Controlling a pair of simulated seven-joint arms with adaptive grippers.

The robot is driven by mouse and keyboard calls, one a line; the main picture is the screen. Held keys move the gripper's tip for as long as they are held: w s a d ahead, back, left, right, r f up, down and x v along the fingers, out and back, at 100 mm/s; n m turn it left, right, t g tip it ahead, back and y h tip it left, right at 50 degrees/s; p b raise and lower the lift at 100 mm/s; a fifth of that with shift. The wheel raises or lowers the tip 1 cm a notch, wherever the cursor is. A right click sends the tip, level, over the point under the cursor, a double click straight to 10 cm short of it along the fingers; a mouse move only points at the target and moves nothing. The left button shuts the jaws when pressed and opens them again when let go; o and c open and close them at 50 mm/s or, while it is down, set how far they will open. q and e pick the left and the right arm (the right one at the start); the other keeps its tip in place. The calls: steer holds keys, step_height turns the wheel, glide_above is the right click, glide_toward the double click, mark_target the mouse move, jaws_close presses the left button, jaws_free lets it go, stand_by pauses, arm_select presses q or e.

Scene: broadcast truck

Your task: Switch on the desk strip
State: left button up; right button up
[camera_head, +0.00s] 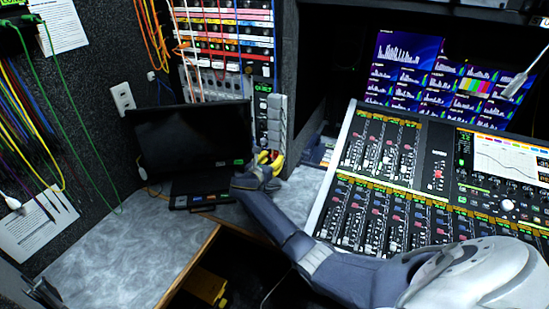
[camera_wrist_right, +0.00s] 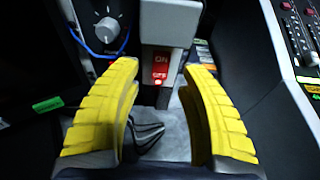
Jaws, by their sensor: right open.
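The desk strip (camera_head: 277,122) is a grey upright bar beside the rack. Its lower end (camera_wrist_right: 170,22) shows in the right wrist view, with a red rocker switch (camera_wrist_right: 160,68) marked ON above and OFF below. The lower OFF half looks brighter, with a small glow at its bottom edge. My right gripper (camera_head: 270,160) is in front of the strip's lower end; its yellow fingers (camera_wrist_right: 160,72) are open, one on each side of the switch in the picture. Nothing is between them in their grasp. Contact with the switch cannot be told. My left gripper is not in view.
A dark laptop-like screen (camera_head: 192,138) stands left of my right gripper. A mixing console (camera_head: 345,150) is at the right. Patch cables (camera_head: 155,40) hang above. In the wrist view a grey knob (camera_wrist_right: 106,29) is left of the strip. The desk (camera_head: 125,255) is clear at the left.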

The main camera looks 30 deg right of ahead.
steer(key=v, duration=0.9)
steer(key=shift+s+a, duration=0.2)
steer(key=shift+s, duration=0.05)
